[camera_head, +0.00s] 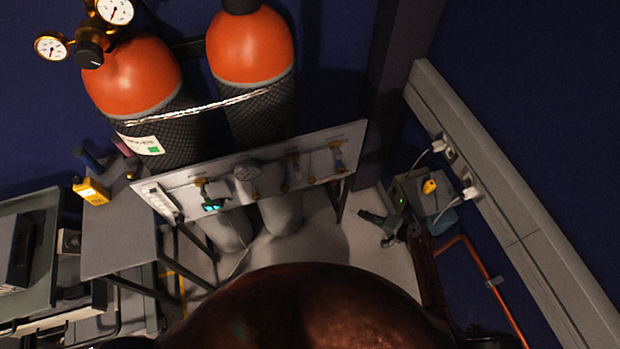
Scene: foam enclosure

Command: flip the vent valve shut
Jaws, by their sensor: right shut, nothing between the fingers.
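A tilted pale panel (225,176) stands in front of two orange-topped cylinders. The labels are too small to read, so I cannot tell which is the vent valve. My left gripper is out of view.
Two strapped cylinders (250,48) stand behind the panel, with gauges (51,46) at upper left. A grey table (118,235) with a yellow meter (91,191) is at left. A grey box (412,192) and cabled wall trunking (510,205) are at right. Pale floor shows between.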

